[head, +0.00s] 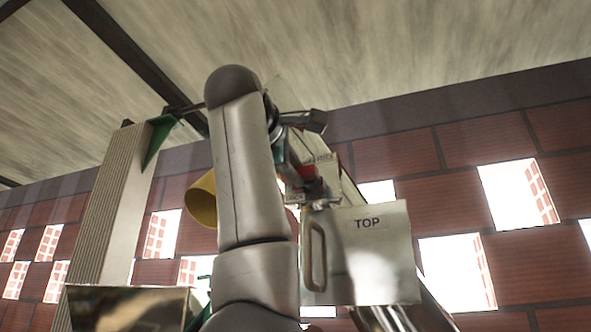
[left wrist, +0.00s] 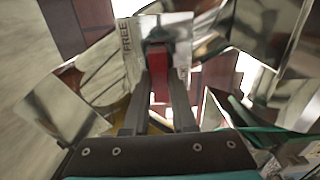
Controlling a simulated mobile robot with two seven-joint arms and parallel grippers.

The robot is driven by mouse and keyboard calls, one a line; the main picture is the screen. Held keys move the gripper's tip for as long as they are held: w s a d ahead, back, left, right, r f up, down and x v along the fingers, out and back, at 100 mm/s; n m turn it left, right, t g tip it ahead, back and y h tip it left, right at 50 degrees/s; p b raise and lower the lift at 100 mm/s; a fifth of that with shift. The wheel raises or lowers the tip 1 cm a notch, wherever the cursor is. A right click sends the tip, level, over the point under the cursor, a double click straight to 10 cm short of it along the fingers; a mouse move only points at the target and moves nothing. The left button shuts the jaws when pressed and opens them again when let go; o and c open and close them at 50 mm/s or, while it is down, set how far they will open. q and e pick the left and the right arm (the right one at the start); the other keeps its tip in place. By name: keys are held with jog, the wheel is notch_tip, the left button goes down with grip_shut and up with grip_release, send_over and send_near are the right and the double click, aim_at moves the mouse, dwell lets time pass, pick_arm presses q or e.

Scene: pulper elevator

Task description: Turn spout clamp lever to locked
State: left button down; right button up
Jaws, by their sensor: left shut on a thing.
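The red spout clamp lever (head: 312,187) shows in the head view beside my left arm, above the metal box marked TOP. It also shows as a red bar between my fingers in the left wrist view (left wrist: 159,86). My left gripper (left wrist: 157,50) is shut on the lever near its end. In the head view the gripper is mostly hidden behind my arm. A label reading FREE (left wrist: 126,40) stands upright just left of the fingertips. In the head view a small plate, probably LOCK (head: 294,198), sits at the lever's lower left. My right gripper is not in view.
The metal box with a handle, marked TOP (head: 375,255), stands just right of my arm. A yellow tube (head: 202,200) and a ribbed tan column (head: 113,210) stand left. A brick wall with bright openings (head: 480,150) lies behind. Metal plates crowd the wrist view.

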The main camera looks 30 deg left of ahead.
pick_arm(q)
jog(key=c, duration=0.7)
grip_release()
jog(key=shift+s, duration=0.1)
jog(key=shift+b+v, duration=2.3)
jog(key=shift+v, duration=5.25)
jog(key=shift+a+f, duration=0.1)
